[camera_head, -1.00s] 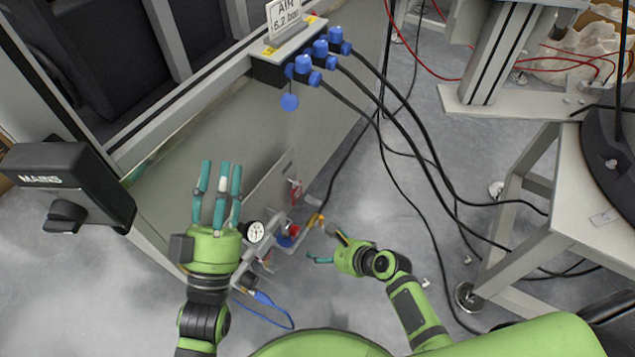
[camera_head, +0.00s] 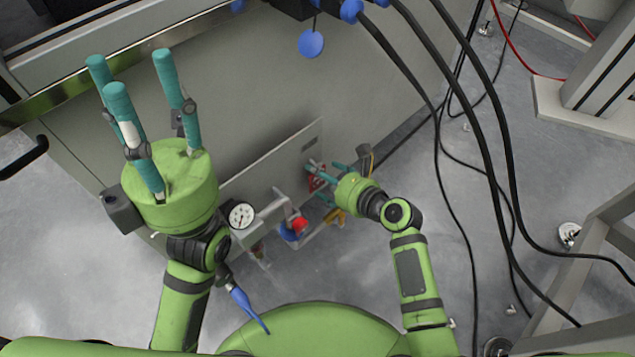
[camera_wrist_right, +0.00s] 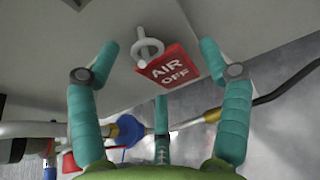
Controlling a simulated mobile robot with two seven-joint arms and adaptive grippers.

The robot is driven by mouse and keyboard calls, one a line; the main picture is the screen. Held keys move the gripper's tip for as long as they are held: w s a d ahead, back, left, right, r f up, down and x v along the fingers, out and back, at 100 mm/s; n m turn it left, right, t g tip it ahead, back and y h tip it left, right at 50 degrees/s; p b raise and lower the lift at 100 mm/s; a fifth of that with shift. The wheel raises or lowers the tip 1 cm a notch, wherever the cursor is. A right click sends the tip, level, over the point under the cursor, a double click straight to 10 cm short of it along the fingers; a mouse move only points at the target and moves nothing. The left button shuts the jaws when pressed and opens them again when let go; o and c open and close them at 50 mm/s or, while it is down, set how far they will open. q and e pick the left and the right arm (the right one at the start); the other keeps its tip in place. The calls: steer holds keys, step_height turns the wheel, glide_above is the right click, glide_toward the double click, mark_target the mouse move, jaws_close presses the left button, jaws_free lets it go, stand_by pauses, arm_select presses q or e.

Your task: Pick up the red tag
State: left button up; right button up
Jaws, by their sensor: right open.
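The red tag (camera_wrist_right: 176,76), lettered AIR OFF, hangs from a pale ring on a peg (camera_wrist_right: 149,50) on the grey panel. In the head view the tag (camera_head: 316,183) is small and partly hidden behind my right gripper (camera_head: 328,182). In the right wrist view my right gripper (camera_wrist_right: 158,55) is open, with two fingers at either side of the tag and a third below it. The tag is between the fingers, and none visibly grips it. My left gripper (camera_head: 130,75) is open and empty, fingers up, at the left in front of the cabinet.
A pressure gauge (camera_head: 242,215), a red knob (camera_head: 299,225) and piping sit left of my right gripper. A blue part (camera_wrist_right: 129,130) shows below the tag. Black cables (camera_head: 455,130) hang at the right. A blue disc (camera_head: 311,44) hangs above.

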steer(key=shift+w+a+f, duration=0.1)
steer(key=shift+w+a, duration=0.15)
steer(key=shift+c, duration=0.5)
steer(key=c, duration=0.9)
steer(key=shift+d, duration=0.1)
steer(key=shift+c, duration=0.3)
